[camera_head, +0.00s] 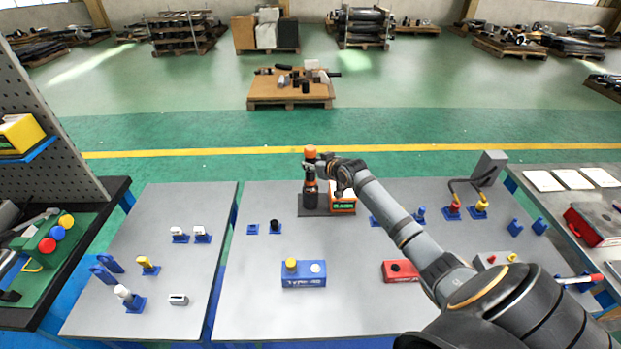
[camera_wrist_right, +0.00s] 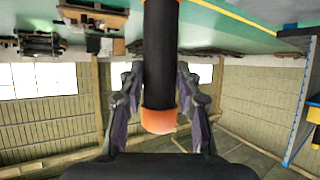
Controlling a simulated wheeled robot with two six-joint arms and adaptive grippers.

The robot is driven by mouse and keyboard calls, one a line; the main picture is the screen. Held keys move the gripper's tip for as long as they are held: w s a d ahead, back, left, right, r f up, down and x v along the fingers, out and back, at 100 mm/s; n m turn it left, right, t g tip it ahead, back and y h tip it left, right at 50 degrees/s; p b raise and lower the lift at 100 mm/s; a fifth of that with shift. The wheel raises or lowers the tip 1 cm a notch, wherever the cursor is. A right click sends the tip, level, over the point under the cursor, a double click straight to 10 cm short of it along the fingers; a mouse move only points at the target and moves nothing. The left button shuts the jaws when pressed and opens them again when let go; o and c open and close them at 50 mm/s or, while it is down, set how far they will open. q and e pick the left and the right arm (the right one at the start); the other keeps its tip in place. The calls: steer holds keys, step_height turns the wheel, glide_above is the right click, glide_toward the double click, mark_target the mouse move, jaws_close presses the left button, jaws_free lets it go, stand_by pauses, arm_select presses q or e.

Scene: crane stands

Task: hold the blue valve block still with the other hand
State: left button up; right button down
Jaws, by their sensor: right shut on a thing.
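The blue valve block (camera_head: 303,281) lies on the middle table, front and centre, with a yellow knob on its left and a pale round disc on its right. No gripper touches it. My right gripper (camera_head: 314,168) is well behind it, shut around a black upright cylinder with an orange top (camera_head: 310,151). In the right wrist view the black cylinder (camera_wrist_right: 160,55) runs between the fingers of my right gripper (camera_wrist_right: 160,100), with its orange end (camera_wrist_right: 159,121) showing. The cylinder is at the dark stand (camera_head: 315,205); I cannot tell whether it touches it. My left gripper is not in view.
An orange box (camera_head: 343,204) stands beside the cylinder. A red block (camera_head: 400,271) sits right of the blue block, near my right arm. Small blue holders (camera_head: 252,229) stand farther back. The grey tabletop (camera_head: 262,320) around the blue block's front and left is clear.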

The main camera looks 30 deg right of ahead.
steer(key=shift+r+p, duration=4.85)
steer(key=shift+r, duration=0.9)
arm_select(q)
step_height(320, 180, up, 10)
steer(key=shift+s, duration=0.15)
